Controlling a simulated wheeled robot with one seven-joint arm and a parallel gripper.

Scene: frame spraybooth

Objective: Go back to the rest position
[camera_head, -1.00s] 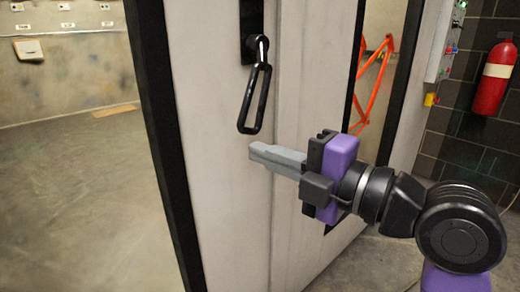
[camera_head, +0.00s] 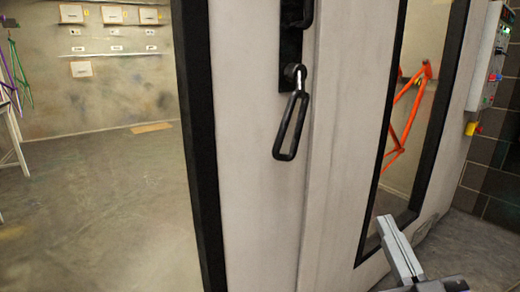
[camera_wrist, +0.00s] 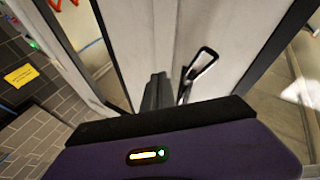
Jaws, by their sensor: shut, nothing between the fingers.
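My gripper (camera_head: 399,248) is low at the right in the head view, its grey fingers pointing up and closed together with nothing between them. It also shows in the wrist view (camera_wrist: 158,90), in front of the pale booth door. A black door handle (camera_head: 290,125) hangs tilted from its dark plate on the door, above and left of my gripper and apart from it. The handle also shows in the wrist view (camera_wrist: 203,62), just right of the fingers.
The pale door (camera_head: 245,150) has a black edge and a window on its right, with an orange bike frame (camera_head: 408,105) seen through it. A control panel (camera_head: 492,60) is on the far right wall. Open floor (camera_head: 90,220) lies to the left.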

